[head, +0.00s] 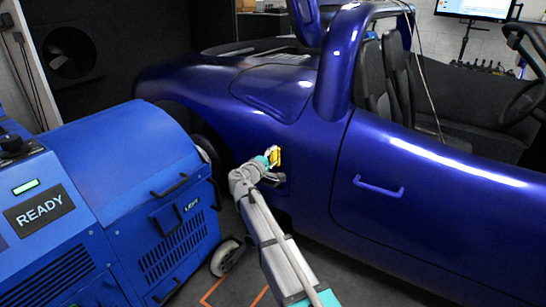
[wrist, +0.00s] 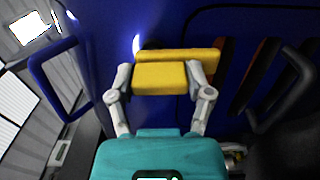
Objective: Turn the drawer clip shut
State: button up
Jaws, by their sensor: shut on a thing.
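The yellow clip (wrist: 160,77) sits between the two fingers of my gripper (wrist: 162,83) in the wrist view, against a dark blue panel. It has a yellow block in front and a wider yellow bar behind. My gripper is shut on the clip, with a grey finger at each side. In the head view the clip (head: 277,155) is a small yellow patch at the end of my gripper (head: 272,160), seen against the blue car's side. The fingertips are small there, and I cannot tell how far the clip is turned.
A blue machine (head: 120,160) with a READY display (head: 39,211) stands at left, close to my arm. The blue car (head: 430,200) fills the right. The wrist view shows a blue handle (wrist: 37,75) at left and a dark handle (wrist: 270,125) at right.

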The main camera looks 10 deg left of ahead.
jog(key=o, duration=1.1)
jog(key=shift+o, duration=0.2)
jog(key=shift+s, duration=0.1)
jog(key=v, duration=1.1)
jog(key=shift+s, duration=0.35)
